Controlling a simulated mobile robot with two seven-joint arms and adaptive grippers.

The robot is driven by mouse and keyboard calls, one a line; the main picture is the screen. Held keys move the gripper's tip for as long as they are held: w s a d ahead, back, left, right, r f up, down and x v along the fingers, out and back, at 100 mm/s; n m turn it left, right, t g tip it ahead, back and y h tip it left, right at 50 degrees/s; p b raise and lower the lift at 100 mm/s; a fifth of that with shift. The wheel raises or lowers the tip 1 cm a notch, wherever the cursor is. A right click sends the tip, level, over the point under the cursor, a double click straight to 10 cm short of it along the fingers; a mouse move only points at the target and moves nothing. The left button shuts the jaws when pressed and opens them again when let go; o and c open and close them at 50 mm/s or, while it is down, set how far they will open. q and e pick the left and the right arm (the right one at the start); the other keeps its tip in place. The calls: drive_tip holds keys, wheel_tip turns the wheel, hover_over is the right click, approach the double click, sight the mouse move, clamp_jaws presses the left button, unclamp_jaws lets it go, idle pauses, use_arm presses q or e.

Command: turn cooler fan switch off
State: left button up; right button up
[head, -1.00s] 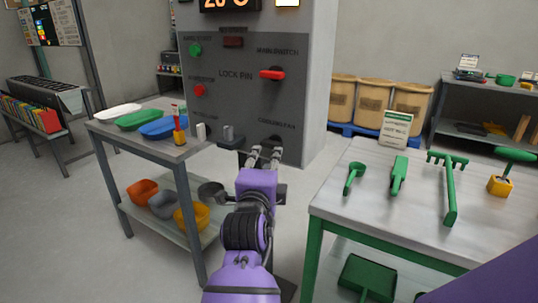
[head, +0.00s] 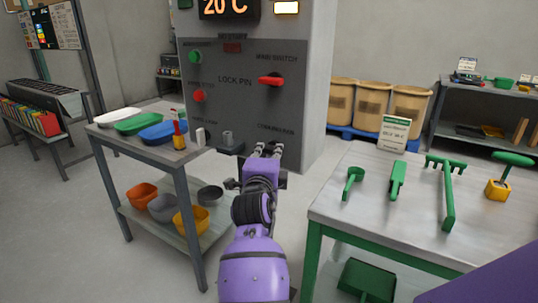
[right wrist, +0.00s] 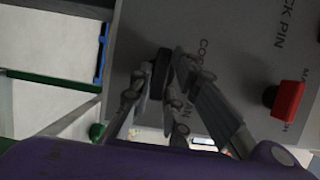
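The control panel (head: 250,110) is dark grey, with a "COOLING FAN" label at its lower right. In the right wrist view, a black switch knob (right wrist: 161,68) sits beside that label, between the fingertips of my right gripper (right wrist: 155,84). The fingers are apart, one on each side of the knob; the right finger looks very close to it, and I cannot tell whether it touches. In the head view my right gripper (head: 265,149) is at the panel's lower right and hides the knob. My left gripper is not in view.
The red main switch (head: 270,81) is above my gripper, with green (head: 195,57) and red (head: 198,96) buttons to its left. A table with bowls (head: 165,150) stands left, and a table with green tools (head: 345,205) stands right.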

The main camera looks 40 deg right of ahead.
clamp_jaws()
